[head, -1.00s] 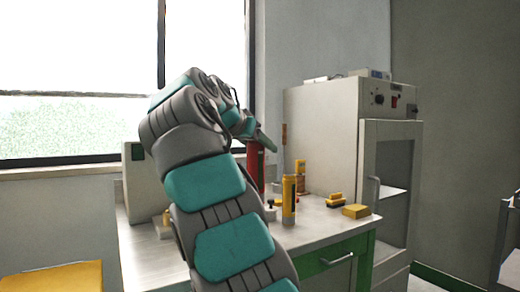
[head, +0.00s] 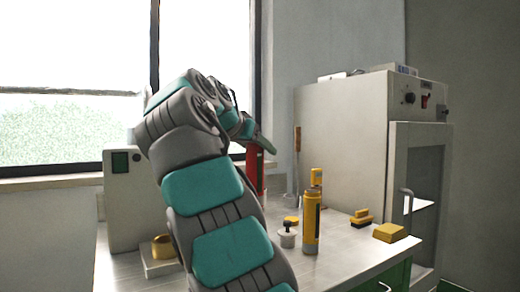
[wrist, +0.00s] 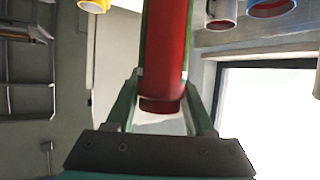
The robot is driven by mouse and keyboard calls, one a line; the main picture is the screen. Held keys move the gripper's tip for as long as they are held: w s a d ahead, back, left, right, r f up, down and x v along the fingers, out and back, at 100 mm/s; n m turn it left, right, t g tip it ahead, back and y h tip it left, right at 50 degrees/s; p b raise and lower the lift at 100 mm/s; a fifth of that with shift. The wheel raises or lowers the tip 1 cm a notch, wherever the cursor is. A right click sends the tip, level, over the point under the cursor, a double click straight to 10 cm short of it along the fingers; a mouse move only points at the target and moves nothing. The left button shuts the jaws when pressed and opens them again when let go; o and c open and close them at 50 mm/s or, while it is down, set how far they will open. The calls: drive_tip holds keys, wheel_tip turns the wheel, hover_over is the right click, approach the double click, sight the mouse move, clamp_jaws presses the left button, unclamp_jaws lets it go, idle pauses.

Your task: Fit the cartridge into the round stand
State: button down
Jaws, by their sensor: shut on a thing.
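My gripper (head: 258,138) is shut on a red cylinder, which I take as the cartridge (head: 252,172). It hangs upright below the fingers in the head view, partly behind my arm. In the wrist view, the red cartridge (wrist: 165,45) lies between the green fingers of my gripper (wrist: 163,98). A yellow round piece on a low pale base (head: 160,262) stands on the bench left of my arm, partly hidden by it. It may be the round stand; I cannot be sure. The cartridge is apart from it.
A yellow cylinder (head: 311,228) stands on the bench (head: 345,255) right of my arm, with a small grey-and-black piece (head: 287,238) beside it. Yellow blocks (head: 389,233) lie farther right. A grey box (head: 122,200) stands left, a tall cabinet (head: 345,130) right.

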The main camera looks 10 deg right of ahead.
sight(259, 196)
drive_tip(key=shift+s, duration=0.1)
wheel_tip(259, 196, down, 6)
drive_tip(key=b, duration=0.5)
drive_tip(key=shift+b, duration=0.4)
drive_tip(key=shift+f+b, duration=2.95)
drive_tip(key=shift+f, duration=0.05)
idle(1.1)
drive_tip(key=shift+c, duration=1)
unclamp_jaws()
drive_tip(key=shift+a, duration=0.1)
drive_tip(key=p+v, duration=0.1)
drive_tip(key=v, duration=0.6)
drive_tip(key=shift+s+a+r+p, duration=0.2)
drive_tip(key=shift+s+a+p, duration=0.1)
drive_tip(key=shift+p, duration=0.1)
drive_tip(key=shift+d, duration=0.1)
